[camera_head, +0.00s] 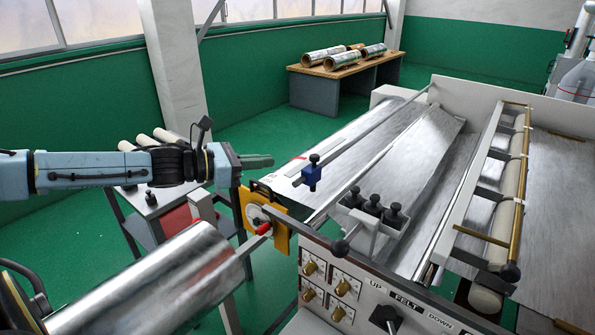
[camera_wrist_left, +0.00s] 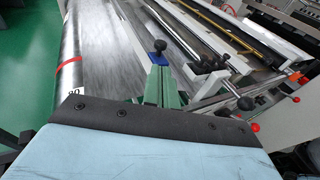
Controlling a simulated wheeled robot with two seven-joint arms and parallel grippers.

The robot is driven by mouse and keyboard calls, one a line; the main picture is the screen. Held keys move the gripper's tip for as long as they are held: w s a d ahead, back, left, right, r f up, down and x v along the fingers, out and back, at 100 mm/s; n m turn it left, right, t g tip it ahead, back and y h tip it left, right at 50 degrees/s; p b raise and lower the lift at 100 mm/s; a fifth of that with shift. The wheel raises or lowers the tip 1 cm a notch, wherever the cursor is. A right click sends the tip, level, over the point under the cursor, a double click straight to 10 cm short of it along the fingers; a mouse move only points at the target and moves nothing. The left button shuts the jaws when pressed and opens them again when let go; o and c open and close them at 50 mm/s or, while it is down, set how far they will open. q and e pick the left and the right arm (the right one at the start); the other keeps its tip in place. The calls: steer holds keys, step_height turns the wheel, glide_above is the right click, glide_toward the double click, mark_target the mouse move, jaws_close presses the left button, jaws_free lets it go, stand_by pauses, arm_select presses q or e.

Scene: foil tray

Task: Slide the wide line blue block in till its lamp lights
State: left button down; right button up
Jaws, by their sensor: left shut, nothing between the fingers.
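The blue block (camera_head: 311,176) sits on a thin rail across the foil web, with a black knob on top. It also shows in the left wrist view (camera_wrist_left: 158,59), just beyond the fingertips. My left gripper (camera_head: 270,160) has green fingers that are shut and empty. In the head view its tips are left of the block, with a gap between them. The fingers also show in the left wrist view (camera_wrist_left: 160,82), pointing toward the block. I cannot make out a lit lamp. My right gripper is not in view.
A yellow plate (camera_head: 281,238) with a red-tipped handle stands below my left gripper. A row of black knobs (camera_head: 373,205) is right of the block. A large foil roll (camera_head: 150,290) is at the lower left. A bench with rolls (camera_head: 300,68) stands behind.

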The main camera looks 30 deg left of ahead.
mark_target(311, 156)
arm_select(q)
steer(key=p+x, duration=0.2)
steer(key=x, duration=0.1)
steer(key=p+x, duration=0.3)
steer(key=x, duration=0.1)
steer(key=shift+w+d+r, duration=0.1)
steer(key=shift+d+r, duration=0.05)
steer(key=shift+r, duration=0.05)
steer(key=shift+w+d+f+p, duration=0.35)
steer(key=shift+w+d, duration=0.05)
steer(key=shift+w, duration=0.3)
